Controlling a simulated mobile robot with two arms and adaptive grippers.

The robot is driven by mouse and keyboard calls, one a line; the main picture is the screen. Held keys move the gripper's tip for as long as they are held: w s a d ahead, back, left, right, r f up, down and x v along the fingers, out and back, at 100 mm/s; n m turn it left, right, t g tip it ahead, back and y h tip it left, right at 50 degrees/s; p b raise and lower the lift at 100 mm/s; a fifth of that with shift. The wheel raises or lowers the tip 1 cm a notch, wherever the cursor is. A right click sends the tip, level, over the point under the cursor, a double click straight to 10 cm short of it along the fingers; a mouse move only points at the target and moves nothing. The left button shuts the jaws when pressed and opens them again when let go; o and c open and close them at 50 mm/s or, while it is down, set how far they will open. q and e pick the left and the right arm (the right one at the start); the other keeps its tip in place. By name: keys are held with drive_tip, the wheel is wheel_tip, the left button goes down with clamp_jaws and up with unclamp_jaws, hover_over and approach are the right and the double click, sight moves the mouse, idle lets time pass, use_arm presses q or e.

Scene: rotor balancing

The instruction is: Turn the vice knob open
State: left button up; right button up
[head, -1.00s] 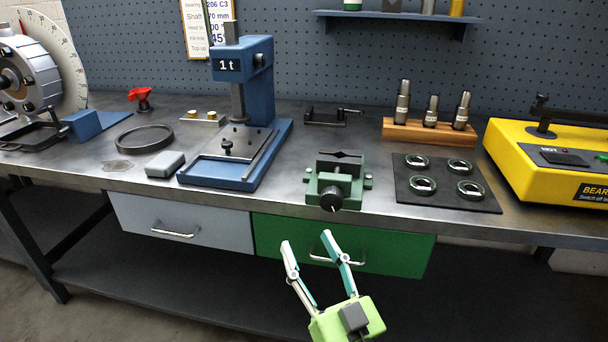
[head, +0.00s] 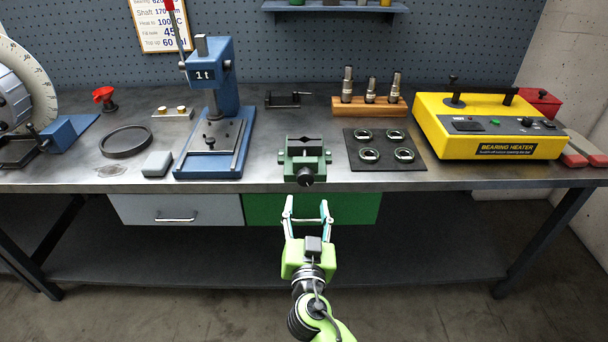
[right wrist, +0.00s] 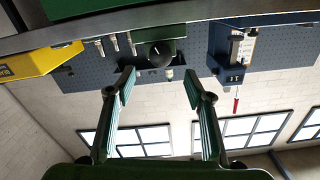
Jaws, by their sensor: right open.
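The green vice (head: 304,152) stands at the bench's front edge in the head view. Its dark round knob (head: 305,175) faces me at the front. My right gripper (head: 307,206) is open and empty, in front of and below the knob, with its fingers pointing at the bench. In the right wrist view the picture is upside down; the knob (right wrist: 160,54) appears between and beyond the two spread fingertips (right wrist: 158,85), apart from them. My left gripper is not in view.
A blue press (head: 214,115) stands left of the vice. A dark mat (head: 362,166) with several bearings lies right of it, before a wooden rack (head: 369,106). A yellow bearing heater (head: 436,128) is further right. The green drawer (head: 345,209) is under the bench.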

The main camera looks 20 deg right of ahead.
sight(306, 180)
drive_tip(key=p+x, duration=0.2)
drive_tip(key=x, duration=0.7)
drive_tip(key=shift+w+r, duration=0.1)
drive_tip(key=shift+w, duration=0.2)
drive_tip(key=shift+w+d, duration=0.25)
drive_tip(key=shift+w, duration=0.45)
drive_tip(key=c, duration=1.1)
